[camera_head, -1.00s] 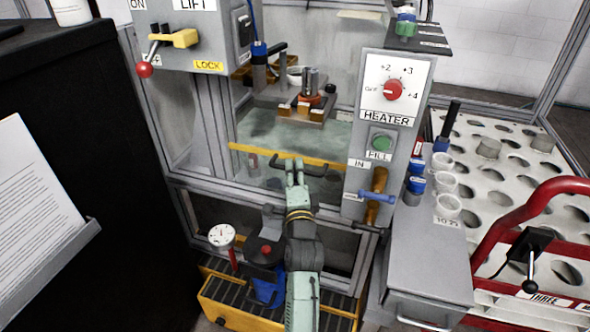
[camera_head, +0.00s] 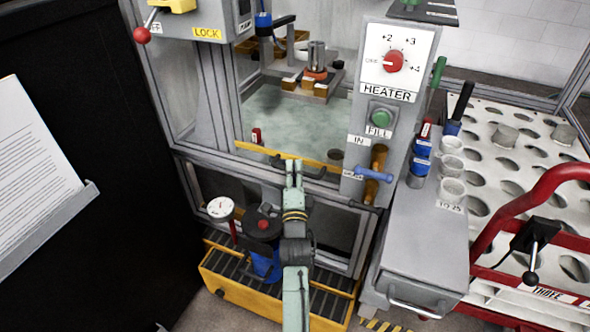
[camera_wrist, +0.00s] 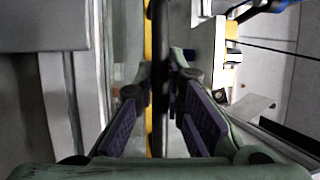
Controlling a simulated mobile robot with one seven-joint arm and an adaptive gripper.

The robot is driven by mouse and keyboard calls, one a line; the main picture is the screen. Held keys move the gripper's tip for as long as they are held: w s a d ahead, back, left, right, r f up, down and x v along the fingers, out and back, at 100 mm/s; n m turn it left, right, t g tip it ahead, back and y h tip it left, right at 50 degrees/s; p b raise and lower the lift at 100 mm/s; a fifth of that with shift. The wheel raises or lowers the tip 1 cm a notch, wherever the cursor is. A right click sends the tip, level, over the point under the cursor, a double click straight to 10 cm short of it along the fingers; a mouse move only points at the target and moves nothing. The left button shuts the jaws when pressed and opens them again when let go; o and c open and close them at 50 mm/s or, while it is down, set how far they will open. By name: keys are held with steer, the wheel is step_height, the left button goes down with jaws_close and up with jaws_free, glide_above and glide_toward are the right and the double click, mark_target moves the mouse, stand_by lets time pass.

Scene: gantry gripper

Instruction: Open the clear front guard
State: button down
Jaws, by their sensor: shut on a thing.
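The clear front guard has a yellow edge strip (camera_head: 252,148) and a dark bar handle (camera_head: 318,175), low across the machine's opening. The clear panel itself is hard to make out. My gripper (camera_head: 293,168) is shut on the handle near its middle and hides part of it. In the wrist view the handle (camera_wrist: 159,45) runs as a dark bar between the purple-padded fingers of my gripper (camera_wrist: 160,90), with the yellow strip (camera_wrist: 148,25) behind it.
The heater panel (camera_head: 390,90) with a red knob stands right of the opening, a blue-handled valve (camera_head: 374,175) below it. A yellow-framed grated tray (camera_head: 225,285) with a blue-and-black device (camera_head: 263,230) lies below. A white rack (camera_head: 520,140) is at right.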

steer(key=c, duration=1.7)
jaws_free()
steer(key=shift+r, duration=0.1)
steer(key=shift+o, duration=0.2)
steer(key=shift+s, duration=0.1)
steer(key=v, duration=0.7)
steer(key=shift+s, duration=0.2)
